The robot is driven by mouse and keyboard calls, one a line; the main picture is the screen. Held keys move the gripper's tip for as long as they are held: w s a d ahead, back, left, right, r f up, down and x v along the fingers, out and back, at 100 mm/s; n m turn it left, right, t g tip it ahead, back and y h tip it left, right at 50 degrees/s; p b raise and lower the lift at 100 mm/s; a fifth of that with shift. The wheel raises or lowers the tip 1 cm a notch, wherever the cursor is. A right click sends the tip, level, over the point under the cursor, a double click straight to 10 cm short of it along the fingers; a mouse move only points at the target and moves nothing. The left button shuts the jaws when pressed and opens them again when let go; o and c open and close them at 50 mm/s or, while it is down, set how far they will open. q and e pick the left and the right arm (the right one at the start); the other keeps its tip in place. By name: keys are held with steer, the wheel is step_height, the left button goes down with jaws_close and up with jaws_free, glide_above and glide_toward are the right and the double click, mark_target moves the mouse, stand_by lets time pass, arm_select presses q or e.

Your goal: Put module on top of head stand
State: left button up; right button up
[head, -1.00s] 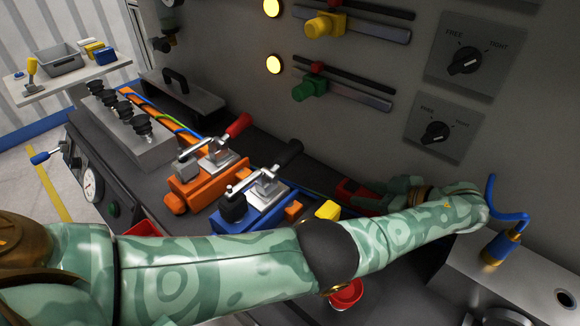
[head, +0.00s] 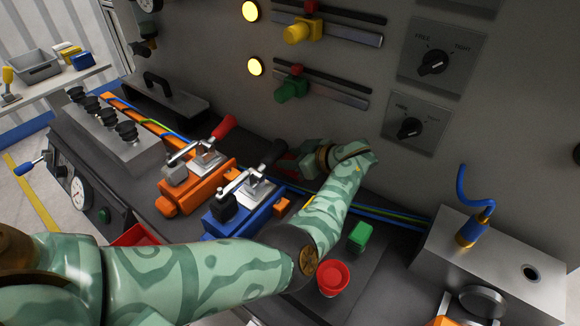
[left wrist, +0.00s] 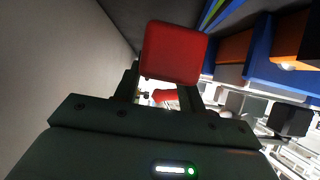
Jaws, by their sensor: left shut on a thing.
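My left gripper (left wrist: 163,92) is shut on a red block (left wrist: 174,53), which shows large at its fingertips in the left wrist view. In the head view this gripper (head: 298,161) is near the wall panel, just behind and right of the blue clamp unit (head: 240,210); only a sliver of the red block (head: 286,165) shows there. I cannot tell for certain which thing is the head stand. My right gripper is not in view.
An orange clamp unit (head: 195,187) stands left of the blue one. A green block (head: 361,236) and a red round button (head: 333,279) are right of my forearm. A silver block (head: 490,252) with a blue-hosed plug (head: 472,230) stands at right.

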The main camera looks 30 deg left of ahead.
arm_select(q)
steer(key=shift+a, duration=0.35)
steer(key=shift+f, duration=0.2)
step_height(320, 180, down, 3)
steer(key=shift+f+b, duration=0.1)
steer(key=shift+b, duration=0.5)
steer(key=o, duration=1.1)
steer(key=p+v, duration=0.3)
steer(key=v, duration=0.9)
steer(key=shift+p, duration=0.35)
